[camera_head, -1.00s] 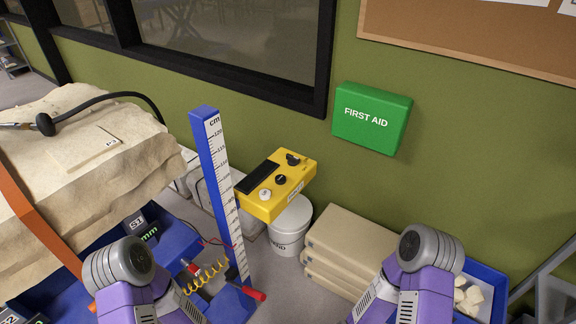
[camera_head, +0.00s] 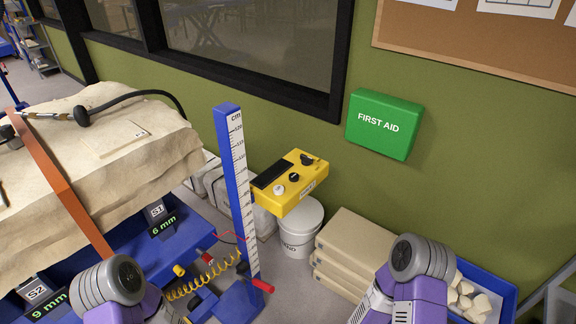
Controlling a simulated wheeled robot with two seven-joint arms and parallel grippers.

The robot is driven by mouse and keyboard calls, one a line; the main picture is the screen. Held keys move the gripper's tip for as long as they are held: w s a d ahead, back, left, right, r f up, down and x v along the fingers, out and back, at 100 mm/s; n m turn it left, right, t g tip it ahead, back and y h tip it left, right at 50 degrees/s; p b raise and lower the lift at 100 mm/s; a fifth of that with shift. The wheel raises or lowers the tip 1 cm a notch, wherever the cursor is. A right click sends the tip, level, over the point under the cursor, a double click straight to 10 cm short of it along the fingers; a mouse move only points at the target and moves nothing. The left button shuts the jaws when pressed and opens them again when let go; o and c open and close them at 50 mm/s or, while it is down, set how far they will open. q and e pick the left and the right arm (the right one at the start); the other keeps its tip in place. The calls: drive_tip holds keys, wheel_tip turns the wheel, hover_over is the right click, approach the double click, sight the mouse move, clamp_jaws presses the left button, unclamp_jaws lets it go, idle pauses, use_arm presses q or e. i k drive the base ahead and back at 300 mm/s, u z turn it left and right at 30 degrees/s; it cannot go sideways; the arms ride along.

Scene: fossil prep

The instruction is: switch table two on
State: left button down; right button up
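A blue table (camera_head: 190,232) at the left carries a large pale block (camera_head: 100,180) with an orange strap. Displays on it read S1, 6 mm (camera_head: 163,226) and S2, 9 mm (camera_head: 45,303). My two purple and grey arms show at the bottom left and bottom right. Neither gripper's fingers are in view.
A white bucket (camera_head: 300,240) stands below the yellow box. Stacked tan sacks (camera_head: 345,245) and a blue bin (camera_head: 507,290) of pale pieces lie right of it. A green first aid box (camera_head: 384,124) hangs on the wall.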

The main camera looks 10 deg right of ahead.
sight(306, 161)
drive_tip(key=u, duration=0.45)
drive_tip(key=k, duration=1)
drive_tip(key=z, duration=0.6)
drive_tip(key=i, duration=1.55)
drive_tip(key=u, duration=0.35)
